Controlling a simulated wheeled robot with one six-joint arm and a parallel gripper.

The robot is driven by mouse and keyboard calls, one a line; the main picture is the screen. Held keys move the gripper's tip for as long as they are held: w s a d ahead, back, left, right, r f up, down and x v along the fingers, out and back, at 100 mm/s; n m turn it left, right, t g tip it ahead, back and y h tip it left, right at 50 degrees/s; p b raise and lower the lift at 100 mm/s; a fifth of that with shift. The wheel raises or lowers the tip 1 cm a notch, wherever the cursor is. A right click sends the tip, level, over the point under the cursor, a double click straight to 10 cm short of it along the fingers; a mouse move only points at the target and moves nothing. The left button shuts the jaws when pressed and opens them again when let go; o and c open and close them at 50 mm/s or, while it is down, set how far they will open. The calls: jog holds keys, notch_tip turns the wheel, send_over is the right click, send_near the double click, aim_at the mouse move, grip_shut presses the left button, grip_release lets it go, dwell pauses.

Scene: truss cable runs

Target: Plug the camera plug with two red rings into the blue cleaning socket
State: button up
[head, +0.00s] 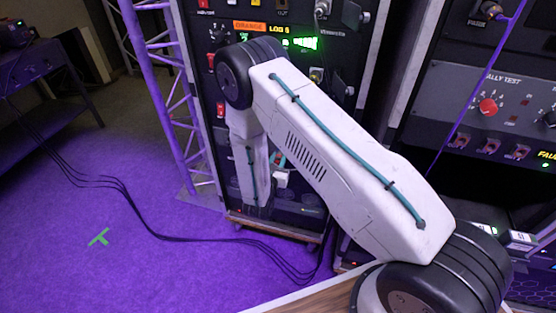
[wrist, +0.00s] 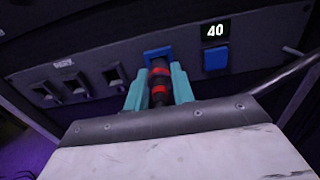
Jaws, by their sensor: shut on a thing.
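The camera plug (wrist: 158,84), dark with two red rings, stands between the teal fingers of my gripper (wrist: 160,75) in the wrist view. My gripper is shut on it. A blue socket (wrist: 157,52) on the dark panel is straight beyond the plug's far end and partly hidden by it. The plug lines up with the socket, but I cannot tell whether its tip is inside it or just in front. In the head view my arm hides the plug and the socket.
A blue square (wrist: 215,59) sits right of the socket under a display reading 40 (wrist: 215,31). Several switches (wrist: 80,83) are on the left. In the head view, a purple truss (head: 160,80) stands left of the rack, and black cables (head: 135,215) lie on the floor.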

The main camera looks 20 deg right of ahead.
jog(key=shift+w+d, duration=0.2)
jog(key=shift+w, duration=0.05)
dwell(0.3)
jog(key=o, duration=1.1)
jog(key=shift+v, duration=2.55)
jog(key=v, duration=0.4)
